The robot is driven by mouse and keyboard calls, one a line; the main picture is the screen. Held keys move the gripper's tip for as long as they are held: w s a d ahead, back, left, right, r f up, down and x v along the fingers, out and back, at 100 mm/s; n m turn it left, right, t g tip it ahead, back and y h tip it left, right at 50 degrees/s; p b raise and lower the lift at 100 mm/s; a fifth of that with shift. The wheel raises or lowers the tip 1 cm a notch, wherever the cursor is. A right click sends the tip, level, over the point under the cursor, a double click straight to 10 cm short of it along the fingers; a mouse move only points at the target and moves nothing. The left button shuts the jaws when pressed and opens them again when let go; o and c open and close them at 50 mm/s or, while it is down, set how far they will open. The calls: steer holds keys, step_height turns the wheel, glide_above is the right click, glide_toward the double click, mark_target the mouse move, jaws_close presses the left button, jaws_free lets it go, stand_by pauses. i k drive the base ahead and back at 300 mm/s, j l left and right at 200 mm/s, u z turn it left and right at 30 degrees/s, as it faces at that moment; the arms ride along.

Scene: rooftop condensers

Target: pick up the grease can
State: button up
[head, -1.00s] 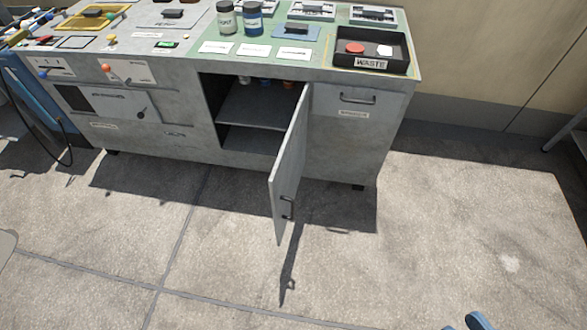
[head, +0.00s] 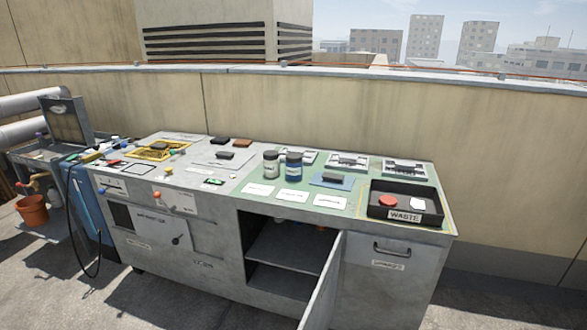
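I cannot tell which thing is the grease can. Two lidded jars stand side by side on the green part of the bench top: a grey-white jar (head: 271,164) and a blue jar (head: 293,166) with a pale label. Their labels are too small to read. Below, the open cabinet (head: 285,258) has a shelf; the tops of a few small containers show dimly under the bench top at the back, mostly hidden in shadow. The cabinet door (head: 322,290) stands swung out toward me. My gripper is not in view.
A black waste tray (head: 432,212) holds a red disc (head: 388,201) and a white piece. White cards lie before the jars. A yellow tray (head: 160,150) sits at the left. A wall (head: 380,125) runs behind the bench.

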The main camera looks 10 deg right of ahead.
mark_target(294, 160)
steer(key=i+j, duration=0.15)
steer(key=i, duration=0.4)
steer(key=i+j, duration=0.2)
steer(key=i, duration=0.4)
steer(key=i+j+u, duration=0.1)
steer(key=i, duration=0.45)
steer(key=i+j, duration=0.2)
steer(key=i, duration=0.35)
